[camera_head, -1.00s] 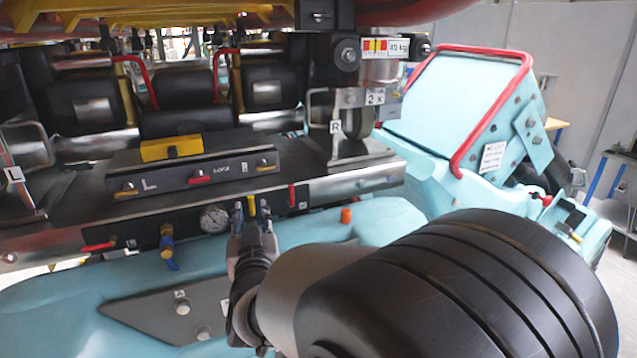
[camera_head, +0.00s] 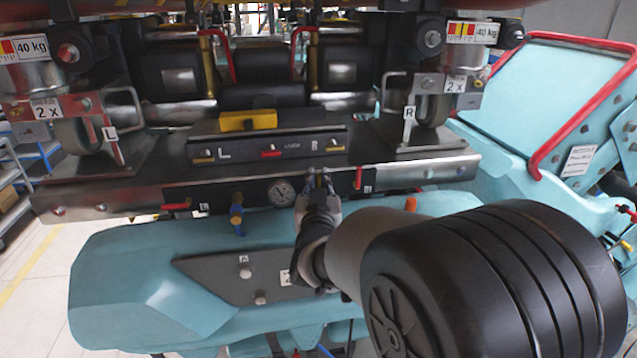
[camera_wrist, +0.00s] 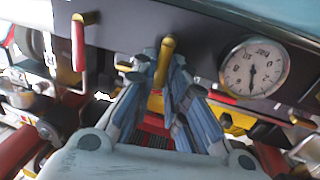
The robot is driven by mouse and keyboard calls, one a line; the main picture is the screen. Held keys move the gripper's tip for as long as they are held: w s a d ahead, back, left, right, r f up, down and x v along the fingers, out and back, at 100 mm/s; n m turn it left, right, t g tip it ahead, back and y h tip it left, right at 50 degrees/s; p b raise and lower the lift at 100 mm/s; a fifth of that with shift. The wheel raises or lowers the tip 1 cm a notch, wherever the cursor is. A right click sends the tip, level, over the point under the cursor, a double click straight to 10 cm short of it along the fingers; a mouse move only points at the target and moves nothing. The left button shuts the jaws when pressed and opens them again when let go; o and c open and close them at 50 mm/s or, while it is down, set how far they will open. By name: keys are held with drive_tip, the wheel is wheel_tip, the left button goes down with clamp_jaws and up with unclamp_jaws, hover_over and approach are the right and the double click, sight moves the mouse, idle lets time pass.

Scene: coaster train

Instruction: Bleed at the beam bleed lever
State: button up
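A small yellow lever (camera_wrist: 166,60) stands on the dark front face of the beam, between the round gauge and a red lever. In the wrist view it lies between my two blue-grey fingers, which are drawn in close on both sides of it. In the head view my gripper (camera_head: 319,177) is at the beam's front face, its tips near together and mostly hiding the lever. The gauge (camera_head: 281,191) is just left of my gripper; it also shows in the wrist view (camera_wrist: 254,68). No label for the yellow lever is readable.
A red lever (camera_head: 358,178) is close to the right of my gripper, and another red lever (camera_head: 176,206) is farther left. A blue-handled valve (camera_head: 237,220) hangs left of the gauge. A teal body (camera_head: 140,270) lies below; an orange cap (camera_head: 410,204) stands to the right.

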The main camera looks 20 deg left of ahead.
clamp_jaws()
